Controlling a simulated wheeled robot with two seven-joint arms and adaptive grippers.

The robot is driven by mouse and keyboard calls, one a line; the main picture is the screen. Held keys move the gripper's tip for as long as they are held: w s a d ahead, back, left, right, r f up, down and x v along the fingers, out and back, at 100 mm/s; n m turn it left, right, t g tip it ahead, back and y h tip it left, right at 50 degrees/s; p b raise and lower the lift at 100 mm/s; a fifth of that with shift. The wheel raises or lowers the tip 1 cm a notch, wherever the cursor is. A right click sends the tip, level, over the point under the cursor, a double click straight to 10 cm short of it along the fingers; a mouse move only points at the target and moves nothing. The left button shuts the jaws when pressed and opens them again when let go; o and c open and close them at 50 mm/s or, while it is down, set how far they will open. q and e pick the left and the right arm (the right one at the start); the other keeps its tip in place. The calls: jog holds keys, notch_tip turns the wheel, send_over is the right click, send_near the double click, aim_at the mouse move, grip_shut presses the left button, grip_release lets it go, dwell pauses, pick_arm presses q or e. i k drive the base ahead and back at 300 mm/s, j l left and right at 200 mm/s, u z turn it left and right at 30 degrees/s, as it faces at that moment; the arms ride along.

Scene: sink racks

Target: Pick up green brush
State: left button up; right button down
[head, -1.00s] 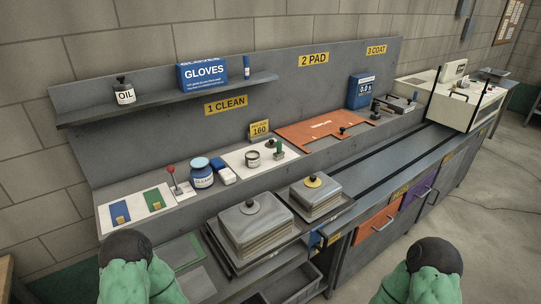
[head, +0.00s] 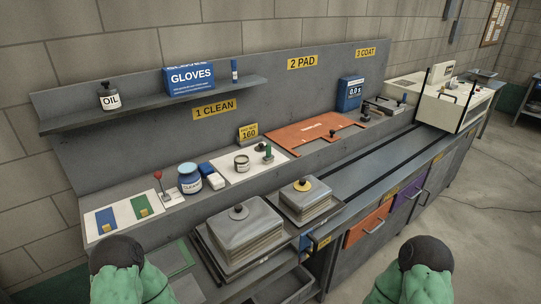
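A small green upright piece (head: 268,153), likely the green brush, stands on the white mat (head: 233,172) just right of an open can (head: 242,163). It is too small to make out bristles. A green card (head: 139,209) with a yellow tab lies on the white board at the left, beside a blue one (head: 107,219). Two green arm parts of mine with dark round caps show at the bottom edge, left and right, well short of the shelf. Neither gripper's fingers are in view.
Two lidded metal stacks (head: 240,225) (head: 305,193) stand in front of the shelf. A blue jar (head: 190,179), a red-topped stick (head: 160,182) and a blue-and-white block (head: 212,176) are left of the can. An orange mat (head: 312,132) lies to its right.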

aim_at(269, 158)
jog(key=i+l, duration=0.15)
jog(key=l, duration=0.2)
jog(key=i+l, duration=0.2)
jog(key=i+l+u, duration=0.1)
jog(key=l, duration=0.35)
jog(key=i+l, duration=0.4)
jog(key=l, duration=0.25)
jog(key=i+l, duration=0.15)
jog(key=l, duration=0.2)
jog(key=u, duration=0.05)
